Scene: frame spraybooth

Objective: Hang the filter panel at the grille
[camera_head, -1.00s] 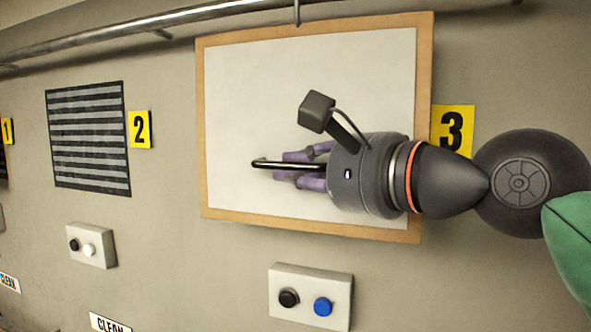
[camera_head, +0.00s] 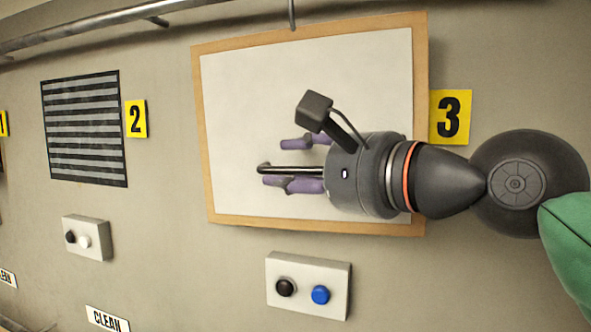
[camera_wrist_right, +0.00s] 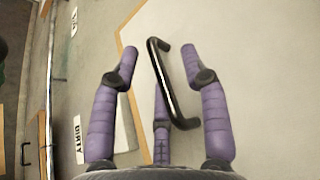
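The filter panel (camera_head: 245,90), a white sheet in a light wooden frame, is upright against the wall beside the number 3 sign (camera_head: 451,117). A hook (camera_head: 292,14) shows at its top edge; whether it bears the panel I cannot tell. A black bar handle (camera_head: 290,170) stands out from the panel. My right gripper (camera_head: 277,161) is open around this handle, its purple fingers spread with gaps to the bar. The right wrist view shows the handle (camera_wrist_right: 163,85) between the fingers. Any grille behind the panel is hidden. My left gripper is out of view.
A striped dark grille (camera_head: 84,130) is left of the panel, by the number 2 sign (camera_head: 135,119). A button box (camera_head: 335,285) is below the panel, another (camera_head: 97,227) below the grille. A metal rail (camera_head: 110,20) runs along the top.

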